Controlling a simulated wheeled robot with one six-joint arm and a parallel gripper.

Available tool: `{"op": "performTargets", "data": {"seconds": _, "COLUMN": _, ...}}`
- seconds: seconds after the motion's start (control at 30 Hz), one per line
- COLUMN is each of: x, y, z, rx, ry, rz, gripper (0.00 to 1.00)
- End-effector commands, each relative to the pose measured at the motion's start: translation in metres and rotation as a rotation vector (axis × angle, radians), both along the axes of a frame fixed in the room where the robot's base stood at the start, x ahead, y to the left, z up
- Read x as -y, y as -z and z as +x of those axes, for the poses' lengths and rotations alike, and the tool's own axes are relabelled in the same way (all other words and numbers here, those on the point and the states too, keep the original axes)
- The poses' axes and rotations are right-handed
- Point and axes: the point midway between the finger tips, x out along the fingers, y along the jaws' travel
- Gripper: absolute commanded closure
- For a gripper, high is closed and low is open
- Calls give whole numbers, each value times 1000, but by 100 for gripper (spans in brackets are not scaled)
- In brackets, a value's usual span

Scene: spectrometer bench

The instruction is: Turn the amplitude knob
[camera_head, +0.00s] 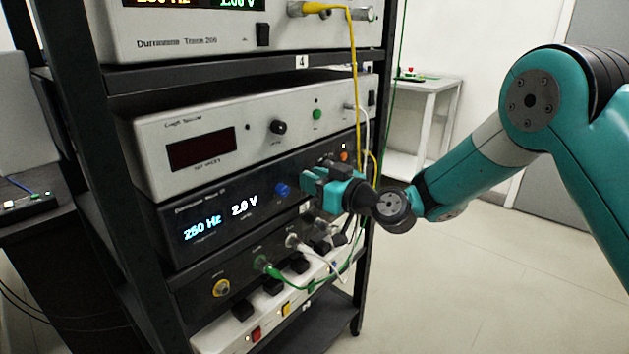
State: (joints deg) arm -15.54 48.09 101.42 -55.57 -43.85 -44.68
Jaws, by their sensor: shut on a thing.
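The dark function generator (187,215) sits in the rack and its display reads 250 Hz and 2.0 V. A blue knob (282,190) shows on its front panel, just left of my gripper. My gripper (306,184), teal and black, is at the right part of this panel, shut on a knob there that its fingers hide. I take this hidden knob to be the amplitude knob, but its label cannot be read. My teal arm reaches in from the right.
A grey unit with a dark red display (202,149) sits directly above. Another instrument (190,40) is on the shelf over it. Yellow, white and green cables (357,90) hang close to my gripper. A power strip (262,330) lies below. Floor on the right is free.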

Motion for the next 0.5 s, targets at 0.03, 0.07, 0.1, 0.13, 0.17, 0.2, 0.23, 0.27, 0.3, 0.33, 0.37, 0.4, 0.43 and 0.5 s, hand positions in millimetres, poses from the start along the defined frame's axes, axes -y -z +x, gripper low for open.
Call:
{"op": "performTargets", "data": {"seconds": 0.03, "x": 0, "y": 0, "z": 0, "rx": -21, "ry": 1, "rz": 16, "gripper": 100}}
{"op": "performTargets", "data": {"seconds": 0.07, "x": 0, "y": 0, "z": 0, "rx": -36, "ry": 1, "rz": 28, "gripper": 100}}
{"op": "performTargets", "data": {"seconds": 0.1, "x": 0, "y": 0, "z": 0, "rx": -59, "ry": 1, "rz": 46, "gripper": 100}}
{"op": "performTargets", "data": {"seconds": 0.13, "x": 0, "y": 0, "z": 0, "rx": -77, "ry": 1, "rz": 60, "gripper": 100}}
{"op": "performTargets", "data": {"seconds": 0.17, "x": 0, "y": 0, "z": 0, "rx": -96, "ry": 1, "rz": 75, "gripper": 100}}
{"op": "performTargets", "data": {"seconds": 0.2, "x": 0, "y": 0, "z": 0, "rx": -124, "ry": 1, "rz": 97, "gripper": 100}}
{"op": "performTargets", "data": {"seconds": 0.23, "x": 0, "y": 0, "z": 0, "rx": -144, "ry": 1, "rz": 113, "gripper": 100}}
{"op": "performTargets", "data": {"seconds": 0.27, "x": 0, "y": 0, "z": 0, "rx": -166, "ry": 1, "rz": 130, "gripper": 100}}
{"op": "performTargets", "data": {"seconds": 0.3, "x": 1, "y": 0, "z": 0, "rx": -196, "ry": 1, "rz": 153, "gripper": 100}}
{"op": "performTargets", "data": {"seconds": 0.33, "x": 1, "y": 0, "z": 0, "rx": -219, "ry": 1, "rz": 171, "gripper": 100}}
{"op": "performTargets", "data": {"seconds": 0.37, "x": 1, "y": 0, "z": 0, "rx": -242, "ry": 1, "rz": 189, "gripper": 100}}
{"op": "performTargets", "data": {"seconds": 0.4, "x": 1, "y": 0, "z": 0, "rx": -272, "ry": 1, "rz": 212, "gripper": 100}}
{"op": "performTargets", "data": {"seconds": 0.43, "x": 1, "y": 0, "z": 0, "rx": -295, "ry": 1, "rz": 230, "gripper": 100}}
{"op": "performTargets", "data": {"seconds": 0.5, "x": 1, "y": 0, "z": 0, "rx": -348, "ry": 1, "rz": 271, "gripper": 100}}
